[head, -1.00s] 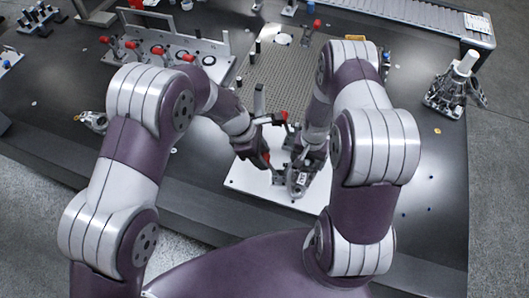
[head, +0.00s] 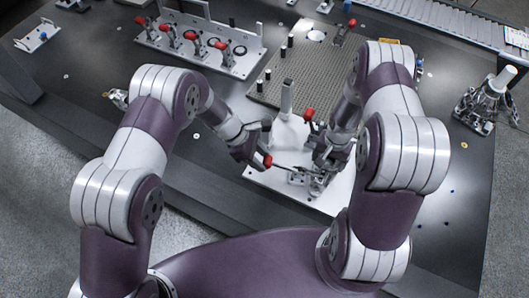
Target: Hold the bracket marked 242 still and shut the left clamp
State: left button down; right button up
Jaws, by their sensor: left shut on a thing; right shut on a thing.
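A white fixture plate (head: 325,203) lies near the table's front edge. The metal bracket (head: 317,186) stands at its front right, partly hidden by my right gripper; its marking is not readable. My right gripper (head: 322,174) is shut on the bracket, pointing down. The left clamp's red handle (head: 267,161) sticks out to the left on a thin dark lever, low over the plate. My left gripper (head: 262,153) is shut on this handle, mostly hiding the contact. Another red clamp handle (head: 309,114) stands higher, behind my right gripper.
A grey upright post (head: 287,98) rises from the plate's rear. Behind it lies a perforated plate (head: 300,75). A rack with several red-handled clamps (head: 205,50) stands at the back left. A metal fixture (head: 487,101) stands at the right.

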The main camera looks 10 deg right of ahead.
pick_arm(q)
jog(key=shift+a+f+g+h, duration=0.2)
jog(key=shift+f+h, duration=0.1)
jog(key=shift+f, duration=0.3)
jog(key=shift+a+f+g+h, duration=0.15)
jog(key=shift+f+h, duration=0.15)
jog(key=shift+f, duration=0.3)
pick_arm(e)
jog(key=shift+s, duration=0.1)
pick_arm(q)
jog(key=c, duration=0.7)
grip_release()
jog(key=shift+c, duration=0.2)
jog(key=shift+o, duration=0.9)
jog(key=shift+w+r, duration=0.1)
jog(key=shift+r, duration=0.05)
jog(key=v, duration=1.1)
jog(key=shift+a+r, duration=0.25)
pick_arm(e)
jog(key=o, duration=1.3)
pick_arm(q)
jog(key=shift+w, duration=0.1)
pick_arm(e)
jog(key=shift+o, duration=0.2)
jog(key=shift+r, duration=0.1)
